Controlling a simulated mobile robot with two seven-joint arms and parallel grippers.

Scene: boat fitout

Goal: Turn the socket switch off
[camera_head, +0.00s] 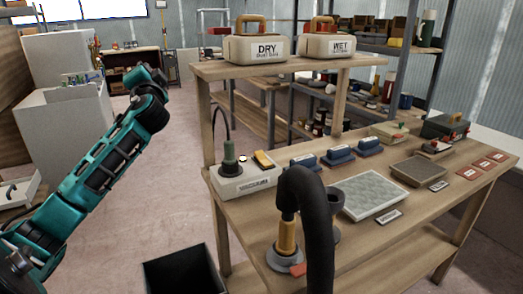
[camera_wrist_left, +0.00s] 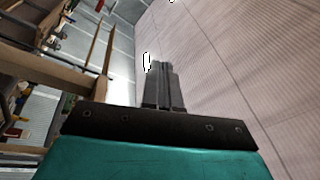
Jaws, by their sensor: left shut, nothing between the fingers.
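The socket box (camera_head: 240,182) is a pale block with a label on its front, at the left end of the wooden bench. A yellow rocker switch (camera_head: 263,160) sits on its top right. A green plug (camera_head: 229,158) stands in its left part with a dark cable rising from it. A small pale round spot (camera_head: 242,158) lies between plug and switch. My teal left arm rises at the left of the head view, apart from the bench. My left gripper (camera_wrist_left: 164,85) shows in the left wrist view, shut and empty, over floor. My right gripper is not in view.
A black hose (camera_head: 320,210) arches over the front of the bench (camera_head: 380,245). Sanding blocks (camera_head: 338,154) and a grey mesh pad (camera_head: 375,195) lie behind it. DRY (camera_head: 258,48) and WET (camera_head: 326,45) boxes stand on the upper shelf. A dark bin (camera_head: 183,275) stands on the floor.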

